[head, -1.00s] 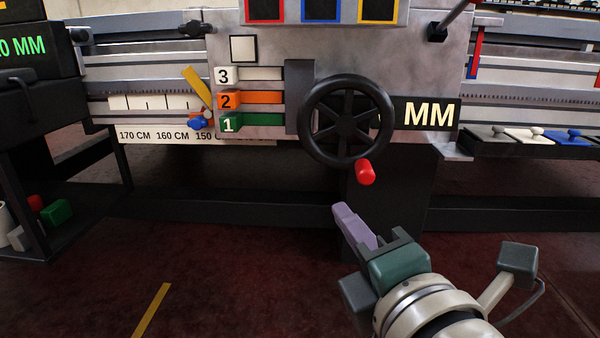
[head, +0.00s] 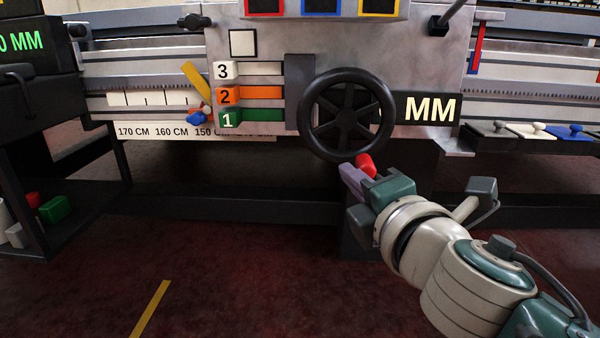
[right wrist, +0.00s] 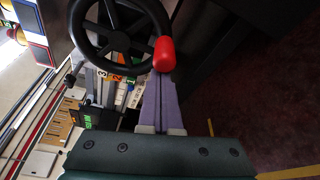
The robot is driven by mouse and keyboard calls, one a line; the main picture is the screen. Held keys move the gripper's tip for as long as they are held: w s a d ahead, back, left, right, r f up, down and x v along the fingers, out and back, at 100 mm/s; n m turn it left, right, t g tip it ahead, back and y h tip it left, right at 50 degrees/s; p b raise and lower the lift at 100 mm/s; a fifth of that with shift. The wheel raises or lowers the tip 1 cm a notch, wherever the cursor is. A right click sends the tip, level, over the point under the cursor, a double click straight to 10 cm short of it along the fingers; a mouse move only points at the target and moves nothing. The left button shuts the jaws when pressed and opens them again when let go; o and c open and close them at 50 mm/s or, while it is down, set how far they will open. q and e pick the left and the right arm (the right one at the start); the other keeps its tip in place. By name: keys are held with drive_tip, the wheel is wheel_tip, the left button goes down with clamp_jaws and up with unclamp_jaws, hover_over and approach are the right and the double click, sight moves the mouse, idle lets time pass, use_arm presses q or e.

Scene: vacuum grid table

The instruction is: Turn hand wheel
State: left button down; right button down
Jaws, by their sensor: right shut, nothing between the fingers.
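The black hand wheel (head: 346,82) is mounted on the front of the grey machine, with a red handle (head: 366,163) at its lower right rim. In the right wrist view the wheel (right wrist: 118,42) is at the top and the red handle (right wrist: 164,54) hangs just beyond the fingertips. My right gripper (head: 349,172) is shut and empty, its purple fingers together. The fingertips lie right beside the red handle, on its left in the head view. I cannot tell whether they touch it. My left gripper is not in view.
Numbered levers, white, orange (head: 252,93) and green, stand left of the wheel. An "MM" sign (head: 428,109) is at its right. A shelf (head: 30,240) with small blocks is at the lower left. A dark rail runs below the machine. The floor in front is clear.

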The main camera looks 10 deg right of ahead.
drive_tip(key=n+p, duration=0.1)
drive_tip(key=d+n+p, duration=0.1)
drive_tip(key=p, duration=0.1)
drive_tip(key=d+n+g+p, duration=0.1)
drive_tip(key=shift+s+r+p, duration=0.25)
drive_tip(key=shift+s+p, duration=0.05)
drive_tip(key=shift+p, duration=0.1)
